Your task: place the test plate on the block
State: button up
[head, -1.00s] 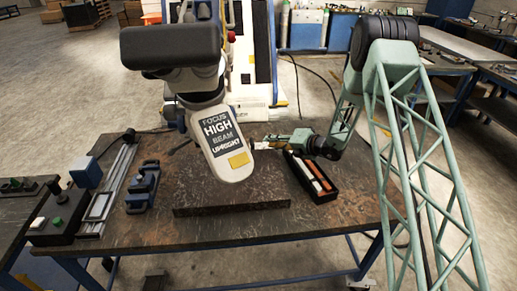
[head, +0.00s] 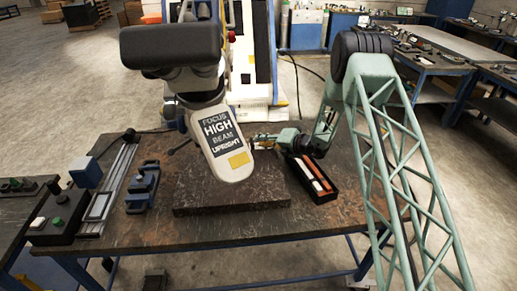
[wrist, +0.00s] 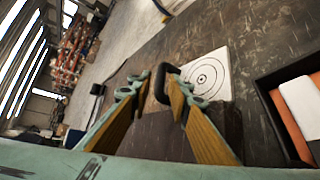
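The test plate (wrist: 208,74) is a pale square with black concentric rings, just beyond the right finger in the wrist view. A black loop, which looks like a handle, is at its left edge between the fingertips. My gripper (wrist: 157,84) has its fingers apart around this loop. The right finger overlaps the loop, and a small gap shows beside the left one. In the head view my gripper (head: 260,140) is low over the table, right of the microscope head, whose edge partly hides its tips. The plate is not clear there. The block (head: 232,196) is a flat dark slab beneath the microscope head.
The microscope head (head: 222,140) overhangs the block closely. A black tray (head: 314,181) with white and orange pieces lies right of the block. A blue fixture (head: 142,188) and a control box (head: 58,217) stand at the left. The table (head: 300,224) is clear at front right.

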jog(key=shift+x, duration=2.6)
jog(key=shift+w+d+f, duration=0.1)
jog(key=shift+d, duration=0.05)
jog(key=shift+c, duration=0.7)
grip_shut()
